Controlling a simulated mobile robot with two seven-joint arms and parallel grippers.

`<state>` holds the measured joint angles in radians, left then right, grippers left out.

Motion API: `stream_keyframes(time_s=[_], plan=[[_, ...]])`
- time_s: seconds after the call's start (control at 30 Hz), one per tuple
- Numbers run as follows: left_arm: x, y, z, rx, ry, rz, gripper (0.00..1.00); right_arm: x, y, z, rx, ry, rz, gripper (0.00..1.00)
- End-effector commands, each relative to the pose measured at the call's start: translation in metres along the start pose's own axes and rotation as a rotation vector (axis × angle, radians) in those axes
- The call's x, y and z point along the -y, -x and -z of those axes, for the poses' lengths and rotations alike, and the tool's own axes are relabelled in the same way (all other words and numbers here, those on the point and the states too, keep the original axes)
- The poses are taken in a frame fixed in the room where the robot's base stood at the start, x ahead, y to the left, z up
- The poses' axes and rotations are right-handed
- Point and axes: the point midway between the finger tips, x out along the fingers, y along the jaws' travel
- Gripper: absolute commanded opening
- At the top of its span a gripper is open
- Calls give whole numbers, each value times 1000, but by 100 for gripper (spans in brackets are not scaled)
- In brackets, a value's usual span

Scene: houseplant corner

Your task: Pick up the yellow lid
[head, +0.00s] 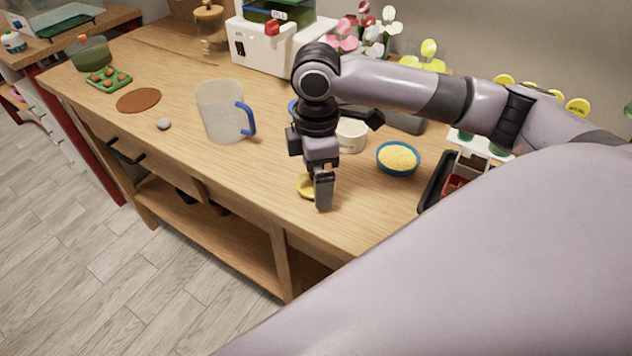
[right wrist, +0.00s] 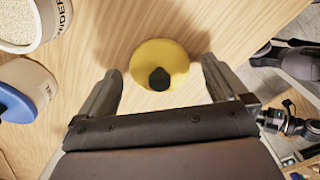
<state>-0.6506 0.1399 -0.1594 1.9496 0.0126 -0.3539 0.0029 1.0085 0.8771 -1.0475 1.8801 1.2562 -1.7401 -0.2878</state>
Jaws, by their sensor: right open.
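The yellow lid (right wrist: 172,57) is a round disc with a dark knob (right wrist: 159,79). It lies on the wooden bench near the front edge. In the head view the lid (head: 304,186) is partly hidden behind my right gripper (head: 322,196). In the right wrist view my right gripper (right wrist: 160,88) is open, with one finger on each side of the lid and the knob between them. I cannot tell how high the fingertips are above the bench. My left gripper is not in view.
A clear jug (head: 220,112) with a blue handle stands left of my right gripper. A blue bowl (head: 398,158) of yellow grains and a white pot (head: 351,135) stand to the right and behind. A dark tray (head: 432,187) lies further right. The bench's front-left area is mostly clear.

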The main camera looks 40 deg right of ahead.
Motion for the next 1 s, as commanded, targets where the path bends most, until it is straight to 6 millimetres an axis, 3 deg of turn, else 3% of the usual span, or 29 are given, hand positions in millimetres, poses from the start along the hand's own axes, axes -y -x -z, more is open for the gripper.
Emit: stream_keyframes(time_s=[0.2,0.37,0.77,1.0], plan=[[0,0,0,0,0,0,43,0,0,0,0,0,0,97],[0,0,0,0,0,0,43,0,0,0,0,0,0,45],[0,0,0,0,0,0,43,0,1,0,-1,0,0,44],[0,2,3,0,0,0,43,0,23,1,-3,0,-2,44]])
